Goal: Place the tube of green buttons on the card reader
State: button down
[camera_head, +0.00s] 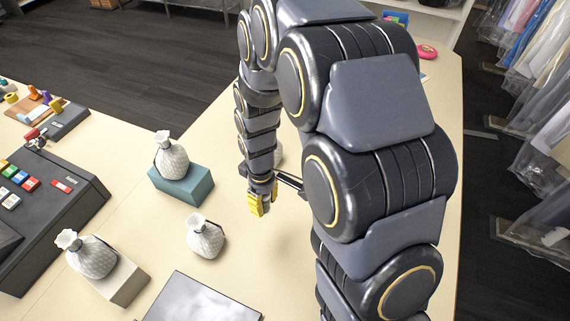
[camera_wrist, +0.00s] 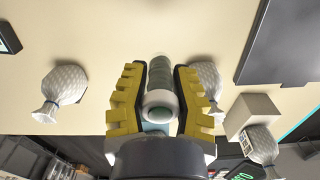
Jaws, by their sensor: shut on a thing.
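My gripper (camera_head: 261,196) has yellow fingers and hangs above the middle of the cream table. In the wrist view my gripper (camera_wrist: 160,78) is shut on the tube of green buttons (camera_wrist: 161,72), a clear greenish cylinder with a pale round end facing the camera. The tube is not distinct in the head view. A dark device cut off at the left edge of the wrist view (camera_wrist: 7,38) looks like the card reader, apart from the tube. In the head view a dark object (camera_head: 289,181) beside my gripper may be the same device, mostly hidden by my arm.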

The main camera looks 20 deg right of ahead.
jog(key=w+d+r, duration=0.2)
jog(key=w+d, duration=0.3)
jog(key=d, duration=0.4)
jog(key=w+d+r, duration=0.1)
jog(key=w+d, duration=0.3)
jog(key=d, duration=0.6)
jog(key=w+d+f, duration=0.1)
jog(key=w+f, duration=0.1)
jog(key=w, duration=0.1)
jog(key=w+d+f, duration=0.2)
jog(key=w+f, duration=0.1)
jog(key=w, duration=0.1)
jog(key=w+d+f, duration=0.1)
jog(key=w+f, duration=0.2)
jog(key=w, duration=0.1)
jog(key=shift+w+d, duration=0.1)
jog(key=shift+d, duration=0.25)
jog(key=shift+w+d+f, duration=0.25)
jog(key=shift+w+f, duration=0.4)
jog(key=shift+w+d+f, duration=0.1)
jog(key=shift+w+f, duration=0.05)
jog(key=shift+f, duration=1.65)
